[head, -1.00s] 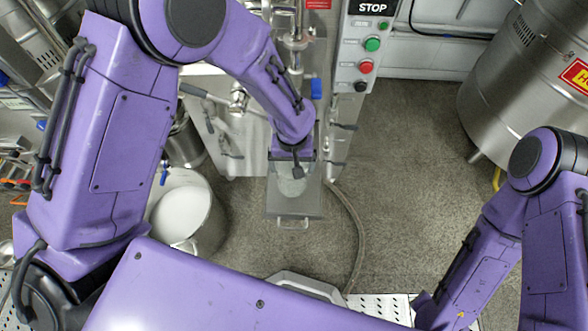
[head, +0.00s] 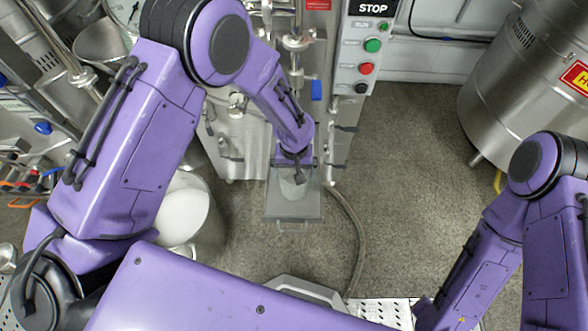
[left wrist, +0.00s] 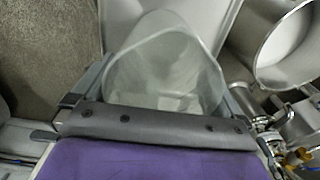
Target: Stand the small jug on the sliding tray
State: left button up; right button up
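The small jug (head: 293,189) is translucent and pale, and shows just below my left gripper (head: 295,174) in the head view. In the left wrist view the jug (left wrist: 165,60) fills the space between the two fingers of my left gripper (left wrist: 163,92), which press close on both its sides. The sliding tray (head: 293,211) is a grey metal plate with a front handle, under the jug. I cannot tell whether the jug's base touches it. The gripper partly hides the jug in the head view. My right gripper is out of view.
A white-filled steel pot (head: 183,215) stands left of the tray and also shows in the left wrist view (left wrist: 280,45). A hose (head: 352,225) curves along the floor to the right. The button panel (head: 368,50) rises behind.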

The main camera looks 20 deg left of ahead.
pick_arm(q)
notch_tip(320, 180, up, 12)
jog(key=p, duration=0.1)
jog(key=shift+r+p, duration=0.2)
jog(key=shift+p, duration=0.15)
jog(key=shift+f, duration=0.1)
